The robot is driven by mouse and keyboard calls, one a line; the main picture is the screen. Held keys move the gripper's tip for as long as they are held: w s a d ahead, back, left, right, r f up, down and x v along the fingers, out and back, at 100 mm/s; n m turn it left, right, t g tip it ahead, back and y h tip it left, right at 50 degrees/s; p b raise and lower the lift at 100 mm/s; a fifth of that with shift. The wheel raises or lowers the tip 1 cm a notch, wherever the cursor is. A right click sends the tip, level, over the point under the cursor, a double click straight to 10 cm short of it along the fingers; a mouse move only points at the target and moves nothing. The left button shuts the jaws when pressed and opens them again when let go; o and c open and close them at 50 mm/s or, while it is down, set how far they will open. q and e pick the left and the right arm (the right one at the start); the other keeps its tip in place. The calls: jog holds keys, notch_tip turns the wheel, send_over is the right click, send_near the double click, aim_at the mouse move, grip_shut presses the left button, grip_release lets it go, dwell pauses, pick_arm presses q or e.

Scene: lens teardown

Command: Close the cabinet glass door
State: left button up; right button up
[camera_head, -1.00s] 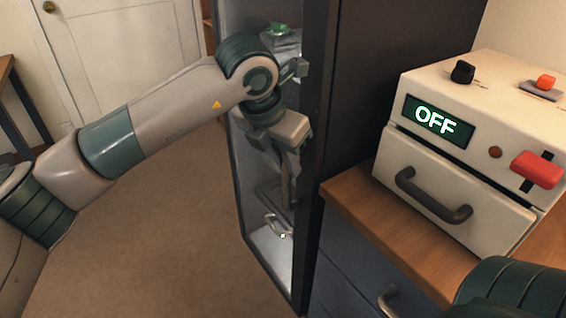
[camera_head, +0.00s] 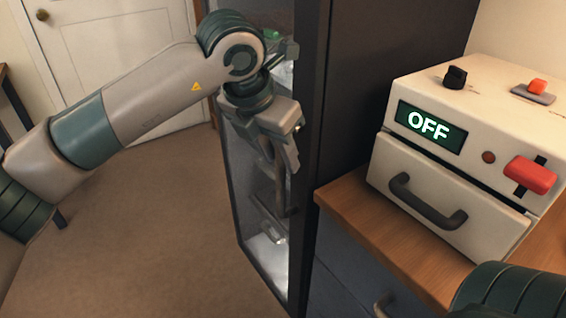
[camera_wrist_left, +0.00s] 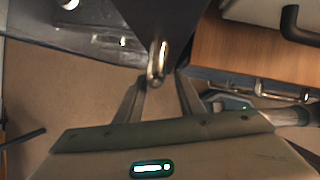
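The tall dark cabinet (camera_head: 350,90) stands at the centre of the head view. Its glass door (camera_head: 240,190) has a dark frame, with lit contents showing behind the pane. How far the door stands open is unclear. A metal bar handle (camera_head: 281,196) runs upright on it. My left gripper (camera_head: 284,165) is at this handle, pointing down and covering its upper part. In the left wrist view the handle (camera_wrist_left: 157,62) lies between the fingertips of my left gripper (camera_wrist_left: 161,78), with the fingers apart; contact is not clear. My right gripper is out of view; only part of my right arm shows.
A white machine (camera_head: 455,160) with an OFF display and dark drawer handle stands on a wooden counter (camera_head: 370,235) right of the cabinet. Drawers lie below the counter. Brown floor (camera_head: 150,240) is clear in front of the glass, and a white room door (camera_head: 125,60) is behind.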

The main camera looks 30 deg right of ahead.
pick_arm(q)
jog(key=v, duration=1.2)
jog(key=shift+r, duration=0.45)
